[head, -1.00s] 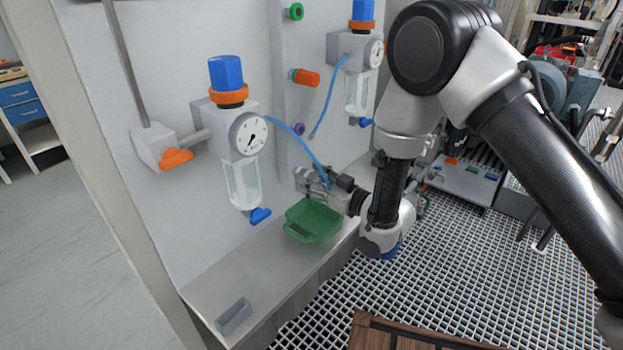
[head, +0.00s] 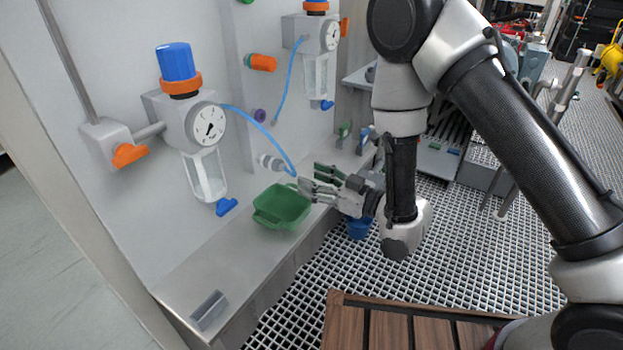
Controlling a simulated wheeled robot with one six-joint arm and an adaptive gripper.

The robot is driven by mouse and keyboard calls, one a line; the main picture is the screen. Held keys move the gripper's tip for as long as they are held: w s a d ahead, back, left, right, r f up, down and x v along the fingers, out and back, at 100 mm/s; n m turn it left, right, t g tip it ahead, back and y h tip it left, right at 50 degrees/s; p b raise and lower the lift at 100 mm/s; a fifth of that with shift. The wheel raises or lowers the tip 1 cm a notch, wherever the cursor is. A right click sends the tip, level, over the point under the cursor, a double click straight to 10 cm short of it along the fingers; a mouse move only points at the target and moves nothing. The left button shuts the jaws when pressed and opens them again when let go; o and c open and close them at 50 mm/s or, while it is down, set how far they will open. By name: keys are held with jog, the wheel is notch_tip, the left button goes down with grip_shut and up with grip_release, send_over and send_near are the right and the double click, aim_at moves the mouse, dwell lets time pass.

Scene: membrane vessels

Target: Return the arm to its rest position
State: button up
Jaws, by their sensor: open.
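My gripper (head: 308,184) is open, with its fingers pointing left toward the panel. It is over the front edge of the grey shelf (head: 190,268), just right of a green tray (head: 283,208). I see nothing between its fingers. My arm comes down from the upper right, bends at the top and hangs down to the wrist beside the shelf.
Two filter units with gauges, a near one (head: 198,125) and a far one (head: 322,45), are on the white panel. A blue hose (head: 262,131) ends at a pale fitting (head: 272,162) near my gripper. A wooden platform (head: 390,325) lies on the grating below.

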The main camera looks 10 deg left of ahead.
jog(key=shift+f, duration=0.1)
jog(key=s+d+f+g+h, duration=0.1)
jog(key=d+f+g+h, duration=0.1)
jog(key=d+f+h, duration=0.45)
jog(key=s+d+f+g+h, duration=0.1)
jog(key=s+d+f+h, duration=0.15)
jog(key=f, duration=0.65)
jog(key=w+d+r+m+g+h, duration=0.1)
jog(key=d+r+m+h, duration=0.2)
jog(key=d, duration=0.5)
jog(key=s+d+r+m+g+h, duration=0.1)
jog(key=s+d+r+m+h, duration=0.15)
jog(key=d+r, duration=0.5)
jog(key=s+d+r+m+g+h, duration=0.2)
jog(key=d+r+h, duration=0.1)
jog(key=d+r, duration=0.45)
jog(key=s+d+r+m+t, duration=0.2)
jog(key=s+d+r, duration=0.3)
jog(key=r, duration=0.5)
jog(key=s+d+r+m+t, duration=0.2)
jog(key=s+d+r+m, duration=0.2)
jog(key=d+r, duration=0.5)
jog(key=shift+s+d+r+t+y, duration=0.3)
jog(key=shift+s+r+y, duration=0.15)
jog(key=shift+s+r, duration=0.55)
